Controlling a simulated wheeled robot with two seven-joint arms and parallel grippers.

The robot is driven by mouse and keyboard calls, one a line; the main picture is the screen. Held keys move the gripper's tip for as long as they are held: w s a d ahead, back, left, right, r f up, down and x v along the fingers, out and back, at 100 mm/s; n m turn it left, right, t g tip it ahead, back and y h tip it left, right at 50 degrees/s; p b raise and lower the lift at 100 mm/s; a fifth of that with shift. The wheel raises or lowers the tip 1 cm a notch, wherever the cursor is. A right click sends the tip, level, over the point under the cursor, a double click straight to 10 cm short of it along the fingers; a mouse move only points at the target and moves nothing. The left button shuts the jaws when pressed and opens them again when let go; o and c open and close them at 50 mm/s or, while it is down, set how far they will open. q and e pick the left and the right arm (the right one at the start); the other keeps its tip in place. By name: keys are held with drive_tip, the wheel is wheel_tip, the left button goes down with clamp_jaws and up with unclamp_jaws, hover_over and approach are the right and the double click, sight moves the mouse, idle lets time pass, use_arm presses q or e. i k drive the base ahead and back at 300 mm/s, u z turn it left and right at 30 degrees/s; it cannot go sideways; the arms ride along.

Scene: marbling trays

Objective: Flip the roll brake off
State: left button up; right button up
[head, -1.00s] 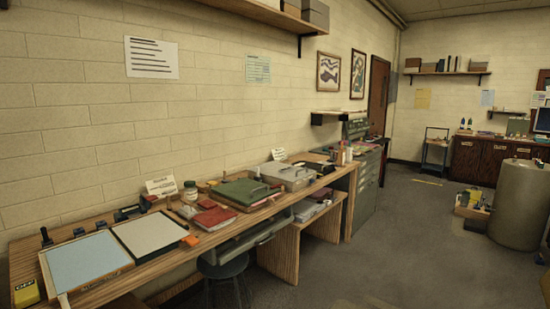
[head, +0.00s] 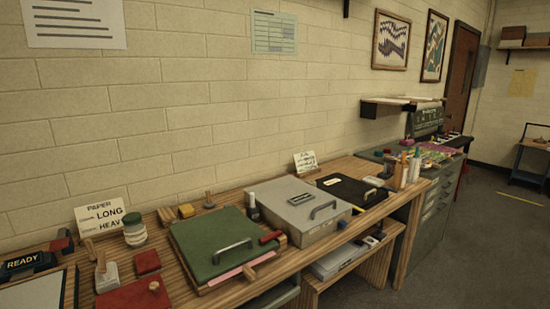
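I cannot pick out the roll brake for certain in the head view. A black device with a READY label (head: 24,263) sits at the far left of the bench, cut by the picture edge, with a small red part beside it. A small red-and-black piece (head: 271,238) lies at the right edge of a green lid (head: 205,240); whether it is a lever is too small to tell. A PAPER card (head: 101,214) reading LONG and HEAV stands behind. Neither of my grippers is in view.
The wooden bench (head: 170,262) runs along the wall, crowded with a grey box (head: 312,200), a black case (head: 350,187), a red block (head: 134,295) and a jar (head: 134,230). A wall shelf (head: 398,107) overhangs a metal drawer cabinet (head: 432,212). Floor at right is open.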

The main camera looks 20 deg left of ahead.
sight(390, 170)
drive_tip(key=u, duration=0.1)
drive_tip(key=i, duration=0.95)
drive_tip(key=z, duration=2.45)
drive_tip(key=i, duration=2.8)
drive_tip(key=u, duration=3.05)
